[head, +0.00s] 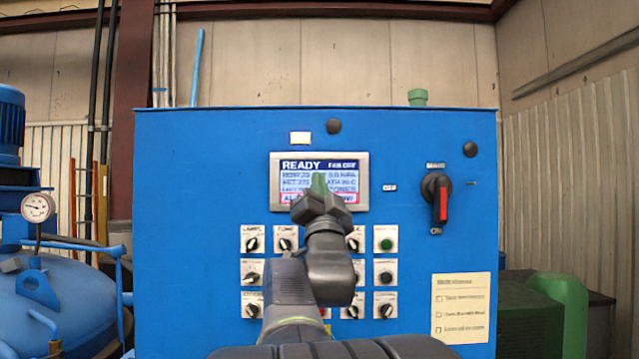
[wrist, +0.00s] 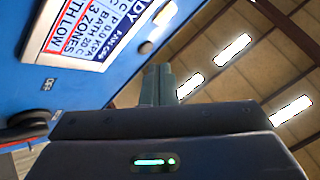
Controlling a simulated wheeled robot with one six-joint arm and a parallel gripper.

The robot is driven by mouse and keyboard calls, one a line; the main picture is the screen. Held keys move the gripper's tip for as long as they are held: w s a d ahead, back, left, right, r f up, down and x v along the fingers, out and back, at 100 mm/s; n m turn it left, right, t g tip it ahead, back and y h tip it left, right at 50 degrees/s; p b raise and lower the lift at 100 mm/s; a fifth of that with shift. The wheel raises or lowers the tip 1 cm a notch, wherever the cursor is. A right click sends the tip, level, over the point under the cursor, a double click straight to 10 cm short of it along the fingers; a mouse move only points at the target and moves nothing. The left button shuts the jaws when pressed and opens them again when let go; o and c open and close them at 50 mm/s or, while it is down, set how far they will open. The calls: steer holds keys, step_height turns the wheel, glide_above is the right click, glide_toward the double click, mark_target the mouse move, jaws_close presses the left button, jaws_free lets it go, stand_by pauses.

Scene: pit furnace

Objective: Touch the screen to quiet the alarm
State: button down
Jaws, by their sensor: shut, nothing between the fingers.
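The screen (head: 355,165) is set in a light frame high on a blue control cabinet (head: 200,170). It reads READY at the top and has a red-bordered line along the bottom, partly hidden by my gripper. My gripper (head: 319,180) is shut and empty, its green fingertips in front of the middle of the screen in the head view. In the wrist view the screen (wrist: 95,30) lies at the upper left, tilted. The shut fingers (wrist: 157,80) point up beside it there. I cannot tell whether the fingertips touch the glass.
Below the screen are rows of knobs and a green button (head: 386,244), some hidden behind my arm. A red-handled switch (head: 437,203) and a paper checklist (head: 461,308) are at the right.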

steer(key=shift+w, duration=0.1)
steer(key=w+p, duration=0.3)
steer(key=w, duration=0.5)
steer(key=shift+w, duration=0.4)
steer(key=shift+w+f, duration=0.1)
stand_by(1.7)
steer(key=shift+w, duration=0.3)
